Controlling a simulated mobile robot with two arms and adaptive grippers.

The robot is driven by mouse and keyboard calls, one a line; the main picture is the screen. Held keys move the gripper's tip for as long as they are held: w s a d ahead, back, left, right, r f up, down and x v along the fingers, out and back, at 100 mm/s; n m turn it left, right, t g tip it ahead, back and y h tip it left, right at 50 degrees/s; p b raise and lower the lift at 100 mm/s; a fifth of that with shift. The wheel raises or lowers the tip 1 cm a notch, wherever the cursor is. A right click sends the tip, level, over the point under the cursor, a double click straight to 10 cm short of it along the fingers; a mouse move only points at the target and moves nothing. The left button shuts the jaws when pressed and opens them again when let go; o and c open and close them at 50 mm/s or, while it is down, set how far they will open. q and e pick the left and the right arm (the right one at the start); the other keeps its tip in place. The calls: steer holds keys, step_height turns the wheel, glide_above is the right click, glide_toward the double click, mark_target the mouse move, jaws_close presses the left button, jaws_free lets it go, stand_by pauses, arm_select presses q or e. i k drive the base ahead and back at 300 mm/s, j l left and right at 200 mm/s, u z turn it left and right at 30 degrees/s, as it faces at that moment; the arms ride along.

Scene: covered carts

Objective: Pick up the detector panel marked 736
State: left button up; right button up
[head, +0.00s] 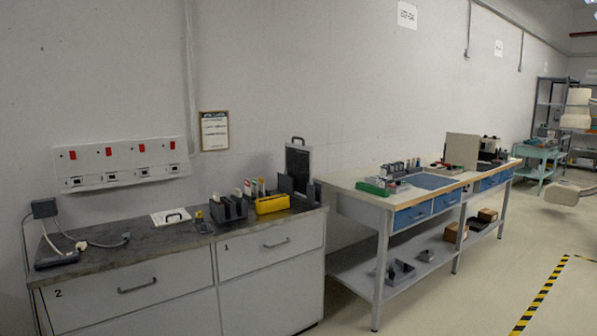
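No number 736 is readable in the head view. A dark flat panel with a handle on top (297,162) stands upright at the right end of the grey counter (140,248), near the wall. A white flat panel with a dark handle (165,221) lies on the middle of the same counter. I cannot tell whether either one bears 736.
A dark slotted holder (229,212) and a yellow bin (272,204) stand on the counter. Left lie a charger and cables (55,258). A workbench (352,186) with blue drawers stands to the right. Pale rounded equipment (562,193) is at the right edge. The floor before the workbench (430,305) is clear.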

mark_target(298, 159)
steer(key=i+l+u, duration=0.1)
steer(key=i, duration=0.35)
steer(key=i+l+u, duration=0.1)
steer(key=i, duration=0.35)
steer(key=i+l, duration=0.25)
steer(key=i, duration=0.2)
steer(key=i+l+u, duration=0.15)
steer(key=i, duration=0.25)
steer(key=i+l+u, duration=0.1)
steer(key=i+l, duration=0.2)
steer(key=i, duration=0.15)
